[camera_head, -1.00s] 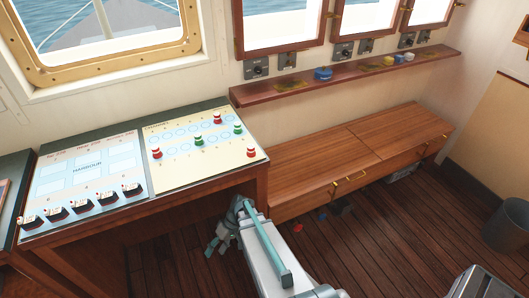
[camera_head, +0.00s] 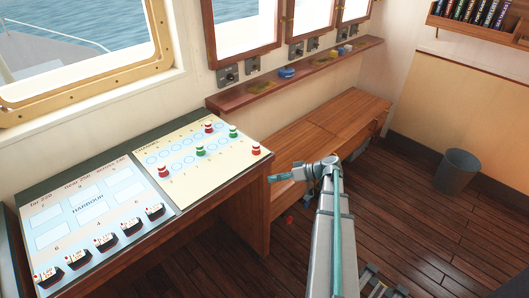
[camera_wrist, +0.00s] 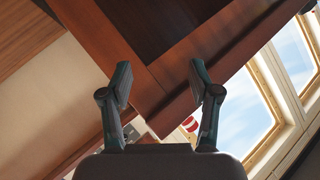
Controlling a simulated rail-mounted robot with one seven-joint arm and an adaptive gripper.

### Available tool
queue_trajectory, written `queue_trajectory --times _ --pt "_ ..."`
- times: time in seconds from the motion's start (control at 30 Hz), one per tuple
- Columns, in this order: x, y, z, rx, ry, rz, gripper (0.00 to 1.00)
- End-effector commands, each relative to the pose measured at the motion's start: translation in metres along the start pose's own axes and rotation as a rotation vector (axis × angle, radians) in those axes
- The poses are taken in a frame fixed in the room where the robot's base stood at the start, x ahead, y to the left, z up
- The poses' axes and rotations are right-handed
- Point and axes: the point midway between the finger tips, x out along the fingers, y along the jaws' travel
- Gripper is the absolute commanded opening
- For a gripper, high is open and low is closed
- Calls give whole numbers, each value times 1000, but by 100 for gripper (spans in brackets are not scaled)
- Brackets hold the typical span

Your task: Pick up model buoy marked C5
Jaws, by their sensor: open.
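Several model buoys stand upright on the cream chart panel (camera_head: 185,187). There is a red one at the back (camera_head: 208,128), a green one at the back right (camera_head: 233,131), a green one in the middle (camera_head: 200,150), a red one at the right edge (camera_head: 256,148) and a red one at the left (camera_head: 163,170). Their markings are too small to read, so I cannot tell which is C5. My gripper (camera_head: 280,178) is just right of the desk's right edge, apart from the buoys. In the wrist view my gripper (camera_wrist: 161,82) is open and empty, with desk woodwork beyond it.
Model boats (camera_head: 106,242) line the front of the harbour panel (camera_head: 88,207). A red-and-white thing (camera_wrist: 190,124) shows behind the right finger in the wrist view. A wooden bench (camera_head: 320,140) stands behind my arm. A bin (camera_head: 457,170) stands right, with open floor before it.

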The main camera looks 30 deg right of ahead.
Motion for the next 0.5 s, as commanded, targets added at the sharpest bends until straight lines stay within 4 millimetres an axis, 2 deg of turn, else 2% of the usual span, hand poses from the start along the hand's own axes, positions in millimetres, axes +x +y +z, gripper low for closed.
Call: queue_trajectory --times 0.03,0.2,0.5 --pt "-9 2 -13 -42 32 -8 62" --pt "-29 -4 -45 -181 122 -38 62" --pt "-48 -18 -78 -460 251 -81 62"
